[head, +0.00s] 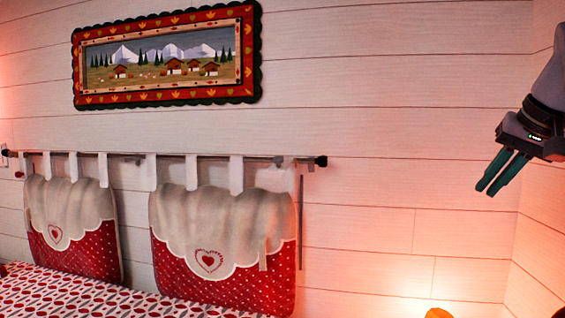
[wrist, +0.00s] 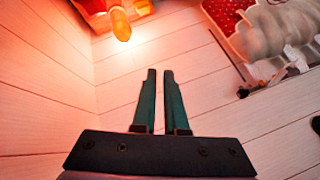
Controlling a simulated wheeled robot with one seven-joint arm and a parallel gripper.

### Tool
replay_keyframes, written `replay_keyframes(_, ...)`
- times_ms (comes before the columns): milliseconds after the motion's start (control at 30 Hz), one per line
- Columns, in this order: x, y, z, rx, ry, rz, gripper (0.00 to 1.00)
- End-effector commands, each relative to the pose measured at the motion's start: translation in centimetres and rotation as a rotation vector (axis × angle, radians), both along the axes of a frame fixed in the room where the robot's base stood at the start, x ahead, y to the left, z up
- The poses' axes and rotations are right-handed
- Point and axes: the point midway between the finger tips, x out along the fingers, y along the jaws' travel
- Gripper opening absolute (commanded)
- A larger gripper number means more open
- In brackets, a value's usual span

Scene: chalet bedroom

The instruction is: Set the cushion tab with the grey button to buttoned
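Two red dotted cushions hang by pale cloth tabs from a dark rail (head: 140,157) on the wall. The right cushion (head: 168,268) has a beige scalloped flap with a heart. Near its top right, a pale tab (head: 272,180) and small grey parts (head: 281,161) show at the rail. A narrow beige strip (head: 263,255) hangs down over this cushion. I cannot make out the grey button or its fastening. My gripper (head: 486,190) is empty, its teal fingers slightly apart, far right of the cushions. The wrist view shows the gripper (wrist: 159,85) and a cushion (wrist: 262,32) at upper right.
The left cushion (head: 48,260) hangs beside the right one. A framed mountain picture (head: 250,60) is above the rail. A patterned bed cover (head: 90,290) lies below. A glowing orange lamp (wrist: 120,25) stands low near the corner. The wall between cushions and gripper is clear.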

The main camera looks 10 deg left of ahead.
Motion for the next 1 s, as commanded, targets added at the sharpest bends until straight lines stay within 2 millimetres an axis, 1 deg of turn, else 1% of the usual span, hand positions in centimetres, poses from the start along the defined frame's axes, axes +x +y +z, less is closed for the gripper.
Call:
replay_keyframes(67,0.5,0.3,0.4,-0.011,-0.003,0.022,0.0)
replay_keyframes(167,1.9,1.3,1.7,-0.048,-0.009,0.094,0.0)
replay_keyframes(267,4.5,3.2,3.6,-0.107,-0.022,0.222,0.0)
replay_keyframes(367,7.6,6.1,5.8,-0.179,-0.048,0.395,0.0)
replay_keyframes(400,8.9,7.5,6.6,-0.204,-0.058,0.468,0.0)
replay_keyframes(467,10.8,9.5,7.7,-0.24,-0.078,0.577,0.0)
replay_keyframes(500,12.0,11.0,8.4,-0.264,-0.095,0.65,0.0)
replay_keyframes(567,13.7,13.3,9.3,-0.293,-0.12,0.762,0.0)
replay_keyframes(600,14.9,14.9,9.8,-0.31,-0.14,0.835,0.0)
replay_keyframes(667,16.5,17.3,10.5,-0.335,-0.172,0.944,0.0)
replay_keyframes(700,17.5,18.9,10.9,-0.348,-0.195,1.016,0.0)
replay_keyframes(767,19.0,21.4,11.5,-0.364,-0.235,1.123,0.0)
replay_keyframes(800,19.8,23.1,11.8,-0.373,-0.264,1.194,0.0)
replay_keyframes(867,21.1,25.6,12.3,-0.384,-0.312,1.297,0.0)
replay_keyframes(900,21.9,27.1,12.5,-0.388,-0.346,1.36,0.0)
replay_keyframes(1000,23.5,30.7,13.0,-0.393,-0.431,1.502,0.0)
